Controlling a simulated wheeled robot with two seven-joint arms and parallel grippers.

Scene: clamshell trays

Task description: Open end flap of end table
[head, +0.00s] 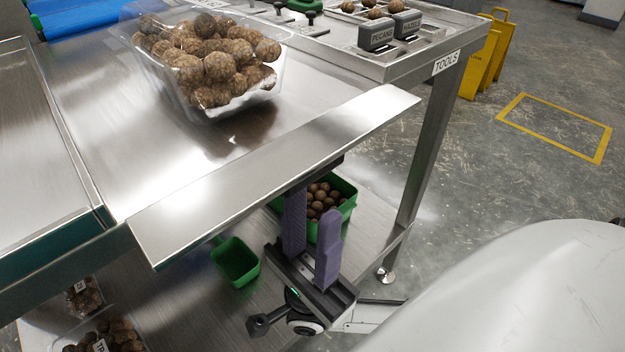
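The end table is a steel table at the end of a line. Its end flap (275,167) is a long metal strip along the near edge of the table top (130,150). The flap looks roughly level with the top or slightly tilted; its exact angle is hard to tell. My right gripper (312,238) is below the flap with its two purple fingers pointing up. The fingers are apart with nothing between them. The left fingertip is close under the flap's underside; I cannot tell whether it touches. My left gripper is not in view.
A clear clamshell tray of brown nuts (185,98) stands on the table top. Below, a lower shelf holds a green bin of nuts (345,195) and an empty green bin (236,262). A table leg (428,150) stands right of my gripper. Yellow signs (487,55) stand on the floor.

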